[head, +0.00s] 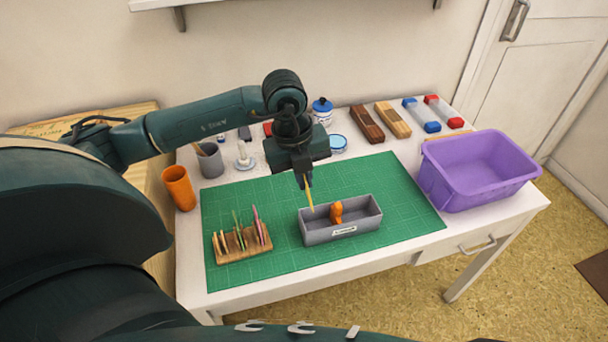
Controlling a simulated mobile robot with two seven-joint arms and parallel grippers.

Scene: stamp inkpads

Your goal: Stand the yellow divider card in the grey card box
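The grey card box (340,221) sits on the green mat (400,200), with a pale label on its front wall. An orange piece (336,211) stands inside it near the middle. My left gripper (307,184) points down above the left part of the box. It is shut on the thin yellow divider card (310,198), seen edge-on and nearly upright. The card's lower end is at the box's left part; I cannot tell if it touches the floor of the box. My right gripper is not in view.
A wooden rack (242,246) with several thin coloured cards stands left of the box. A purple bin (478,172) is at the right. An orange cup (179,188) and grey cup (210,160) stand at the left, with wooden blocks and jars behind.

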